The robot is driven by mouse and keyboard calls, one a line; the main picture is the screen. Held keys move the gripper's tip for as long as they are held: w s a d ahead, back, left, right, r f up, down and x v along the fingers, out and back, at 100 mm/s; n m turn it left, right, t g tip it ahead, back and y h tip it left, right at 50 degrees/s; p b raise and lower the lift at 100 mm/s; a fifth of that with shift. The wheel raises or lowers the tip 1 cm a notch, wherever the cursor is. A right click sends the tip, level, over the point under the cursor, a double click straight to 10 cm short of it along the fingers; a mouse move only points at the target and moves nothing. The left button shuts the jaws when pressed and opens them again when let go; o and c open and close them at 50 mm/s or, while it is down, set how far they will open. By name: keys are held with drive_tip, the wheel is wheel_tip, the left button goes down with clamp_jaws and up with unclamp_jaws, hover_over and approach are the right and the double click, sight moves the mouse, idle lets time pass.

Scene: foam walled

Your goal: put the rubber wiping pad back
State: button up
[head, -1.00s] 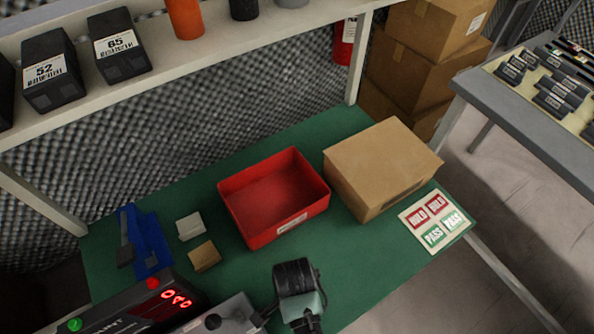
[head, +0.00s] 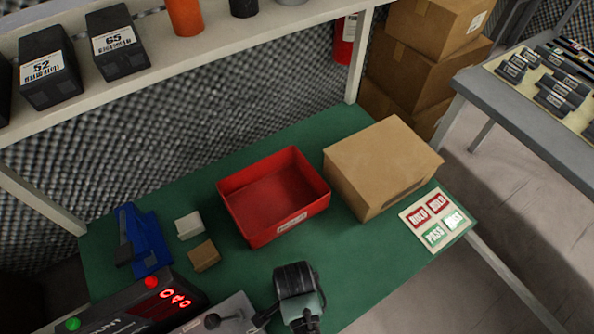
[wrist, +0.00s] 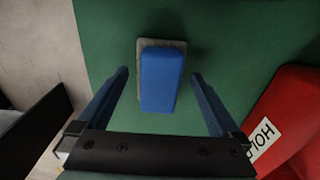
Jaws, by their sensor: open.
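In the wrist view a pad (wrist: 162,80) with a blue block-shaped top on a wider grey base lies on a green surface. I take it for the rubber wiping pad. My gripper (wrist: 160,73) is open, with one blue finger on each side of the pad and green showing in the gaps. Neither finger appears to touch it. How far above it the fingertips are, I cannot tell.
A red bin with a partly visible label (wrist: 270,132) is close to the right finger. The head view shows a green bench with a red bin (head: 240,215), a carton (head: 375,160), a blue device (head: 150,243) and small white and tan blocks (head: 204,255). A shelf (head: 200,62) runs behind.

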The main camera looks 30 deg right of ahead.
wheel_tip(320, 180, up, 12)
drive_tip(key=p, duration=0.2)
drive_tip(key=shift+a, duration=0.2)
drive_tip(key=w+r+n+t+h, duration=0.1)
drive_tip(key=w+r+n+t, duration=0.65)
drive_tip(key=w+r, duration=1.15)
drive_tip(key=w+a+r+n+t, duration=0.15)
drive_tip(key=r+t, duration=0.35)
drive_tip(key=r, duration=0.6)
drive_tip(key=w+a+r+n+t, duration=0.1)
drive_tip(key=w+a+r+t, duration=0.2)
drive_tip(key=r, duration=0.8)
drive_tip(key=s+a+r+n+t, duration=0.1)
drive_tip(key=s+r+t, duration=0.3)
drive_tip(key=r, duration=0.5)
drive_tip(key=s+a+r+n+t+y, duration=0.1)
drive_tip(key=s+a+r+n+t, duration=0.1)
drive_tip(key=r, duration=0.8)
drive_tip(key=s+a+r+n+t, duration=0.1)
drive_tip(key=s+r+n+t, duration=0.3)
drive_tip(key=r, duration=0.5)
drive_tip(key=s+t, duration=0.1)
drive_tip(key=s, duration=0.1)
drive_tip(key=shift+s+a+r+n+t, duration=0.25)
drive_tip(key=shift+s+n+t, duration=0.05)
drive_tip(key=shift+t, duration=0.05)
drive_tip(key=shift+r+p, duration=0.1)
drive_tip(key=shift+p, duration=0.2)
